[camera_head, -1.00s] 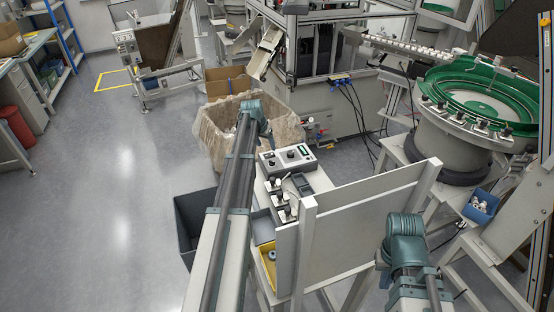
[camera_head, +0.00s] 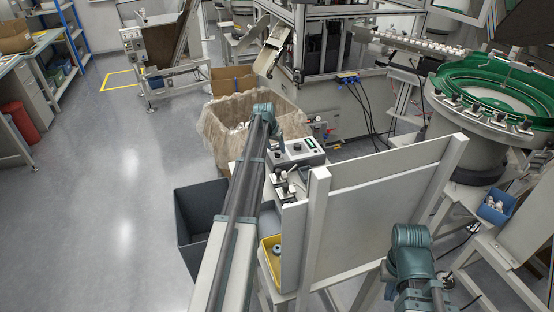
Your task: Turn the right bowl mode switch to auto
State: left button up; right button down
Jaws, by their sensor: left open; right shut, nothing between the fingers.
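A grey control box (camera_head: 301,152) with dark knobs and a small display sits on the narrow bench in the middle. One of its knobs may be the mode switch, but its markings are too small to read. The right bowl is the green feeder bowl (camera_head: 490,95) at the right. My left arm reaches up from the bottom and ends in a teal joint bent down beside the box, partly covering its left side. My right arm shows only a teal joint at the lower right, in front of the pale board. I cannot make out the fingers of either gripper.
A pale upright board (camera_head: 375,215) stands in front of the bench. A yellow tray (camera_head: 270,262) and small clamp-like fixtures (camera_head: 284,188) are on the bench. A dark bin (camera_head: 195,215) and a lined carton (camera_head: 228,120) stand left and behind. The floor at left is clear.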

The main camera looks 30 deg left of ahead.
aim_at(277, 155)
pick_arm(q)
jog(key=b+x, duration=0.2)
jog(key=x, duration=0.2)
jog(key=shift+s, duration=0.1)
jog(key=shift+r, duration=0.1)
pick_arm(e)
notch_tip(277, 155, down, 4)
jog(key=shift+r, duration=0.2)
pick_arm(q)
grip_shut()
